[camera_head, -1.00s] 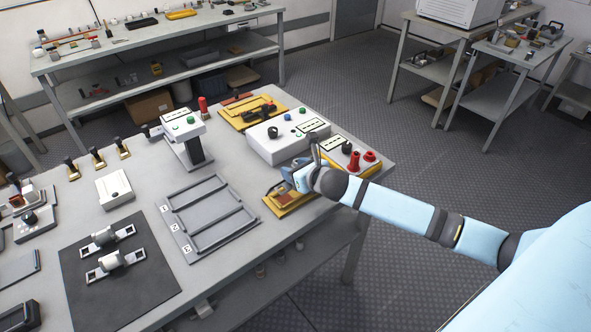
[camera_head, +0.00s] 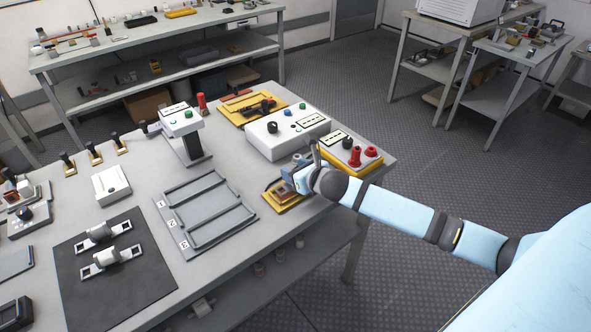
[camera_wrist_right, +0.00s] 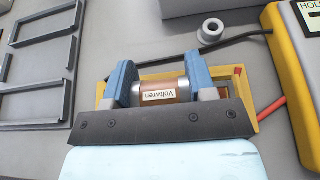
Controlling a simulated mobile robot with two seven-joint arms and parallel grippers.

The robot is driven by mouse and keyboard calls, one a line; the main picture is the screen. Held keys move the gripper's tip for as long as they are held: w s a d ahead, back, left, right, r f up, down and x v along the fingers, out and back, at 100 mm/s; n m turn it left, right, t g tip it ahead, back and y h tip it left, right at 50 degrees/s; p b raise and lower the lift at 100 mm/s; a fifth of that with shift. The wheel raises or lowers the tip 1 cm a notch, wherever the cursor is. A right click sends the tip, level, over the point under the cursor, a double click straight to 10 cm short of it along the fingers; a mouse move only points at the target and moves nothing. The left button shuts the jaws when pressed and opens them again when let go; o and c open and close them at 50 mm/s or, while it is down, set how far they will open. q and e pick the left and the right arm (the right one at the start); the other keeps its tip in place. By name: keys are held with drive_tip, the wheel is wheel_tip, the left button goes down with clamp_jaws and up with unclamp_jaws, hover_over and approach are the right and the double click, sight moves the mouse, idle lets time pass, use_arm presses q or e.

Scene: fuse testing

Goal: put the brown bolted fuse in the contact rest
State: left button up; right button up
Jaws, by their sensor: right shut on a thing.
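The brown fuse (camera_wrist_right: 164,78) is a cylinder with silvery ends and a white "Voltwren" label. In the right wrist view it lies between the two blue fingers of my right gripper (camera_wrist_right: 160,72), which is shut on it. In the head view this gripper (camera_head: 287,175) is low over a small yellow-based holder (camera_head: 288,206) near the table's front right edge, which I take to be the contact rest. The holder's yellow edge (camera_wrist_right: 243,86) shows around the fuse in the right wrist view. Gripper and fuse hide its contacts, so seating cannot be told. My left gripper is out of view.
Two white bolted fuses lie on a black mat (camera_head: 140,290). A white control box (camera_head: 270,143) and a yellow-based meter with red knobs (camera_head: 349,158) stand close behind the gripper. A grey ring (camera_wrist_right: 210,31) lies near the holder.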

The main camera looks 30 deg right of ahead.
drive_tip(key=shift+f, duration=0.6)
drive_tip(key=o, duration=1.1)
drive_tip(key=v, duration=1.4)
drive_tip(key=shift+w+a, duration=0.1)
